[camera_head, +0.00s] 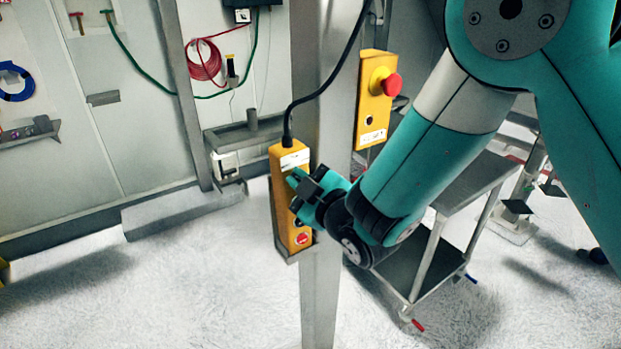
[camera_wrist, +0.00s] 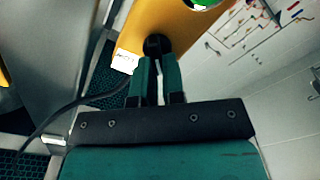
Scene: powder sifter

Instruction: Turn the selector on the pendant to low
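The yellow pendant (camera_head: 284,212) hangs on the grey post in the head view, with a white label and black cable at its top and a red button (camera_head: 302,239) near its bottom. In the wrist view its yellow face (camera_wrist: 190,35) fills the top middle. The black round selector (camera_wrist: 155,43) is right at my fingertips, partly covered by them. My gripper (camera_wrist: 158,68) has its two green fingers close together with a narrow gap, and they appear shut on the selector. In the head view my gripper (camera_head: 297,184) hides the selector. Its pointing direction and markings cannot be read.
A second yellow box with a red emergency button (camera_head: 391,84) is on the post, close to my forearm. A grey metal cart (camera_head: 456,190) stands behind my arm. The black cable (camera_head: 331,80) runs up from the pendant. Floor at front left is clear.

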